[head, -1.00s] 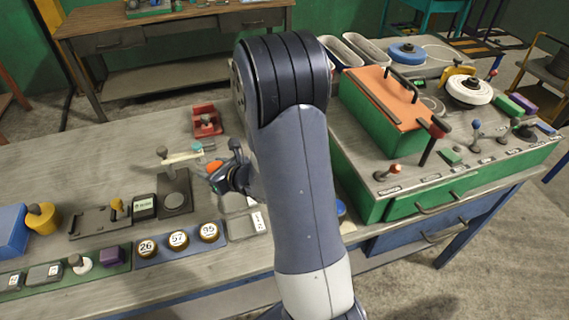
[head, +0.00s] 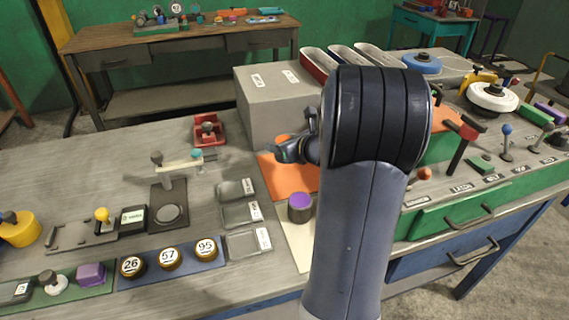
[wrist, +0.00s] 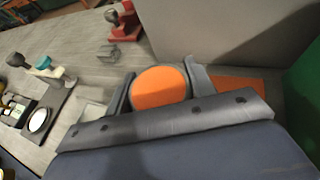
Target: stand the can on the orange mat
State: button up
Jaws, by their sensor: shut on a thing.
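My gripper (wrist: 160,90) is shut on a can with a round orange top (wrist: 158,86), one finger on each side of it in the wrist view. In the head view my gripper (head: 288,150) is over the far part of the orange mat (head: 288,178), and my arm hides most of the can. The mat lies flat on the bench; a strip of it (wrist: 236,86) shows right of the fingers in the wrist view. I cannot tell whether the can's bottom touches the mat.
A large grey box (head: 262,108) stands just behind the mat. A purple-topped can (head: 300,208) stands on a cream mat (head: 299,244) in front of it. Grey trays (head: 238,212) lie to the left, and a red fixture (head: 208,131) stands at the back left. A green cabinet is at right.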

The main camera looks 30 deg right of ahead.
jog(key=shift+f+b, duration=0.45)
jog(key=shift+f, duration=2)
jog(key=shift+f, duration=0.15)
jog(key=o, duration=1.2)
jog(key=shift+r, duration=0.2)
jog(key=v, duration=1.2)
jog(key=shift+s+f+p, duration=0.1)
jog(key=shift+f+p, duration=0.05)
jog(key=shift+p, duration=0.25)
